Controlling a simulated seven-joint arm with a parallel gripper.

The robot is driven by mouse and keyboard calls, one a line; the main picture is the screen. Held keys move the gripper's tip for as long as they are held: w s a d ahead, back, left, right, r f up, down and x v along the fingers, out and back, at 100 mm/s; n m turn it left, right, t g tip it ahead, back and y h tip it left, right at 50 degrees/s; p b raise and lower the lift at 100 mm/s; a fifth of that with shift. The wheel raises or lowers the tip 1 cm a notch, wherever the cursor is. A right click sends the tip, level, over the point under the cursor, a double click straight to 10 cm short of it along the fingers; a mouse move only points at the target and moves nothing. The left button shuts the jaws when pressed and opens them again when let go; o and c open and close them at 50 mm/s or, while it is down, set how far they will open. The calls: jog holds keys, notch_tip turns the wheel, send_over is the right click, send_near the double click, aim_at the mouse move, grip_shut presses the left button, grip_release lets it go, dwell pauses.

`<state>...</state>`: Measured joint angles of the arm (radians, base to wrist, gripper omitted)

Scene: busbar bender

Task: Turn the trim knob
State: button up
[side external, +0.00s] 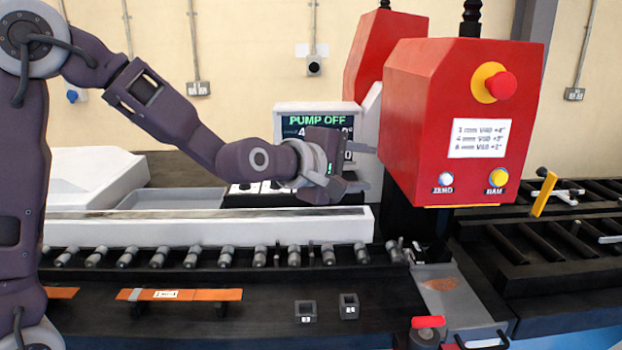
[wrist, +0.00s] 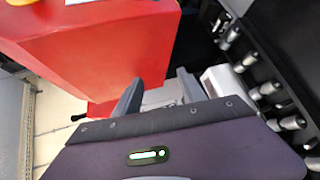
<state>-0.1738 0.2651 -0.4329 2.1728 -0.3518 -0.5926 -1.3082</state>
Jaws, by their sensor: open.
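I cannot make out a trim knob for certain in either view. A white control panel (side external: 290,109) with a "PUMP OFF" screen stands behind my gripper, which covers part of the screen and the panel's lower right. My gripper (side external: 362,168) is open and empty, its fingers pointing right toward the red bender head (side external: 420,120). In the wrist view my gripper (wrist: 158,90) shows two grey fingers apart with nothing held between them. The red housing (wrist: 110,45) fills the upper left there, close beyond the fingers.
A roller conveyor (side external: 190,258) runs along the front, with a long white guard (side external: 200,228) behind it. Copper bars (side external: 165,295) and two small dark blocks (side external: 348,306) lie in front. The red head carries a red stop button (side external: 501,86) and ZERO and RAM buttons.

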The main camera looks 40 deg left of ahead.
jog(key=w+a+f+n+y, duration=0.2)
jog(key=a+n+y, duration=0.1)
jog(key=n, duration=0.3)
jog(key=w+a+f+n+y, duration=0.3)
jog(key=a+n, duration=0.2)
jog(key=n, duration=0.2)
jog(key=w+a+f+n+y, duration=0.3)
jog(key=a+n, duration=0.1)
jog(key=n, duration=0.3)
jog(key=shift+w+a+f+t+y, duration=0.2)
jog(key=shift+a+t+y, duration=0.1)
jog(key=shift+a+t, duration=0.1)
jog(key=a+f+n+g+y, duration=0.1)
jog(key=a+n, duration=0.1)
jog(key=s+a+f+n+y, duration=0.1)
jog(key=a+n, duration=0.1)
jog(key=s+a+f+n+g+y, duration=0.1)
jog(key=f+n+y, duration=0.1)
jog(key=n, duration=0.1)
jog(key=shift+a+g, duration=0.3)
jog(key=shift+a, duration=0.1)
jog(key=x, duration=0.5)
jog(key=shift+w+a, duration=0.15)
jog(key=shift+a, duration=0.15)
jog(key=shift+w+a, duration=0.3)
jog(key=shift+w, duration=0.05)
grip_shut()
